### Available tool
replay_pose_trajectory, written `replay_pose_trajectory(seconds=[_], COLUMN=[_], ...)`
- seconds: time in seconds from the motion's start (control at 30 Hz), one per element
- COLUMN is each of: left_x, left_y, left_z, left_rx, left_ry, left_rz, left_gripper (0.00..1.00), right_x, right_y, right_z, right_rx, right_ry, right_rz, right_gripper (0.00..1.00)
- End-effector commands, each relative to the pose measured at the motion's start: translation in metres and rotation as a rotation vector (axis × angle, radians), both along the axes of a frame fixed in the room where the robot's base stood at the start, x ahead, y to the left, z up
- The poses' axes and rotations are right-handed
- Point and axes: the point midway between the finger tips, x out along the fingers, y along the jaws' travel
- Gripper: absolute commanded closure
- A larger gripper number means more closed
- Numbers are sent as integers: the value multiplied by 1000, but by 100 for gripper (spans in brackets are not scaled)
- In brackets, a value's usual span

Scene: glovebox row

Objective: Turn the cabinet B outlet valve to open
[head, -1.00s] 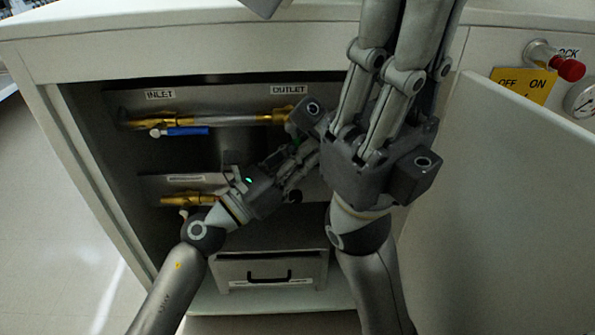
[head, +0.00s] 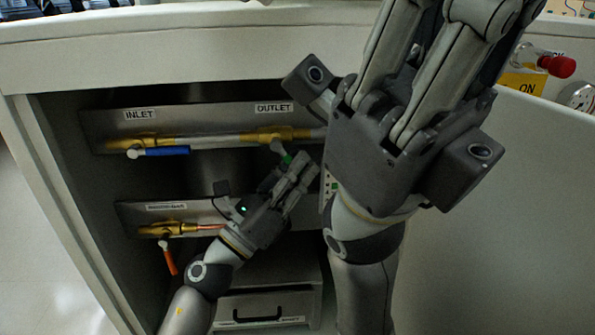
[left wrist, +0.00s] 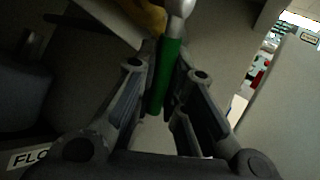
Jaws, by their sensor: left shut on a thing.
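The outlet valve (head: 270,134) is a brass body on the upper pipe inside the cabinet, under the OUTLET label (head: 273,108). Its green handle (head: 287,158) hangs down from the valve, tilted to the lower right, across the pipe. My left gripper (head: 298,168) is shut on this handle from below. In the left wrist view the green handle (left wrist: 167,75) stands between the two fingers, with its metal stem above. My right gripper (head: 450,20) is raised, close to the camera, in front of the cabinet's right side. Its fingertips are cut off at the top edge.
The inlet valve (head: 143,143) has a blue handle (head: 167,151) lying along the pipe. A lower brass valve (head: 165,229) has an orange handle (head: 169,258) hanging down. A drawer box (head: 262,306) stands below. An open door panel (head: 500,220) bounds the right side.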

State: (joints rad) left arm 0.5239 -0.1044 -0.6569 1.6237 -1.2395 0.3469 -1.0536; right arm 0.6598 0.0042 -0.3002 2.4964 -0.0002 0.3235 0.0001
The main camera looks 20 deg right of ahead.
Motion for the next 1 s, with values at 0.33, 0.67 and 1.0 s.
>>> replay_pose_trajectory(seconds=[0.33,0.67,1.0], left_x=[0,-1,-23], left_y=[0,4,56], left_z=[-1,-3,-35], left_rx=[1,2,3], left_ry=[1,1,4], left_rz=[0,0,2], left_gripper=[66,66,66], right_x=[0,1,1], right_y=[0,0,0], right_z=[0,0,0], right_rx=[0,1,0], right_ry=[-1,4,2], right_rz=[0,0,0], right_gripper=[100,100,100])
